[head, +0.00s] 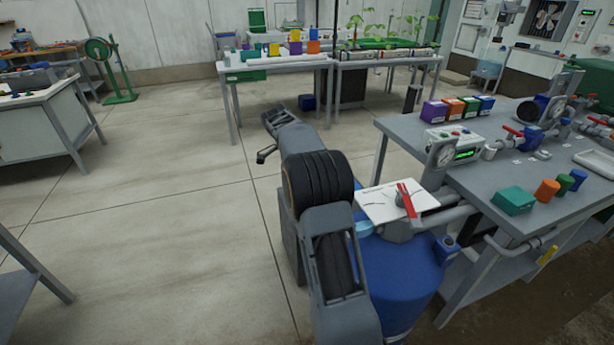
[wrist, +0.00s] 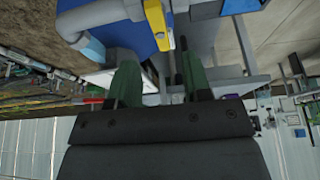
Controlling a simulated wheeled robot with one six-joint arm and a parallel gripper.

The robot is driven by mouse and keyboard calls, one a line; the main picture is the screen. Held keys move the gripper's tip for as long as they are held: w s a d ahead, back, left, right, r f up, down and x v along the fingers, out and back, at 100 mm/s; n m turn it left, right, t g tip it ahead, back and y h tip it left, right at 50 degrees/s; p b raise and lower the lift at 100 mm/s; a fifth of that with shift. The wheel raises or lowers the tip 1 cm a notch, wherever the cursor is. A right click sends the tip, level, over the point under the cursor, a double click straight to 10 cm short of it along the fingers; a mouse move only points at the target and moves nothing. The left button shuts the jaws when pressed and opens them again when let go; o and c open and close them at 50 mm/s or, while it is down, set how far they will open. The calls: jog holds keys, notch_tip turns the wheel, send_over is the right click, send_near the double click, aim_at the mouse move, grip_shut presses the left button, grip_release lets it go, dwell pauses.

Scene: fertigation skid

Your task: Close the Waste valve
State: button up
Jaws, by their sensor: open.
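A valve with a red lever (head: 405,200) stands at a white placard (head: 378,203) above a blue drum (head: 400,270), beside the bench end. The placard's writing is too small to read, so I cannot tell from it whether this is the Waste valve. More red valve handles (head: 513,131) sit on pipework on the bench. My gripper (wrist: 161,78) is open and empty in the wrist view, with its two green fingers apart. Beyond the fingers is a yellow bar (wrist: 157,22) in front of a blue surface. I cannot tell what they belong to.
The grey bench (head: 470,190) at right carries a gauge box (head: 462,145), coloured boxes and several coloured cylinders. A pipe runs from the bench to the drum. Open concrete floor (head: 170,220) lies left of my arm. A plant table (head: 390,57) stands behind.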

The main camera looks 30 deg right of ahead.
jog(key=p+v, duration=0.1)
jog(key=v, duration=0.5)
jog(key=shift+a+r, duration=0.25)
jog(key=shift+r, duration=0.05)
jog(key=shift+w, duration=0.1)
jog(key=s+a+f+n+t+y+p, duration=0.15)
jog(key=s+a+f+n, duration=0.35)
jog(key=n, duration=0.7)
jog(key=s+a+r+n+t+y+p, duration=0.1)
jog(key=s+a+r+n+p, duration=0.3)
jog(key=s, duration=0.6)
jog(key=s+a+r+n+t+y+p, duration=0.1)
jog(key=s+a+r+n+t+p, duration=0.1)
jog(key=s+a+r+n+p, duration=0.3)
jog(key=s+a+r+p, duration=0.1)
jog(key=s+a+r, duration=0.2)
jog(key=s+a, duration=0.3)
jog(key=shift+s+a+y+p, duration=0.25)
jog(key=shift+a+y+p, duration=0.05)
jog(key=shift+y+p, duration=0.1)
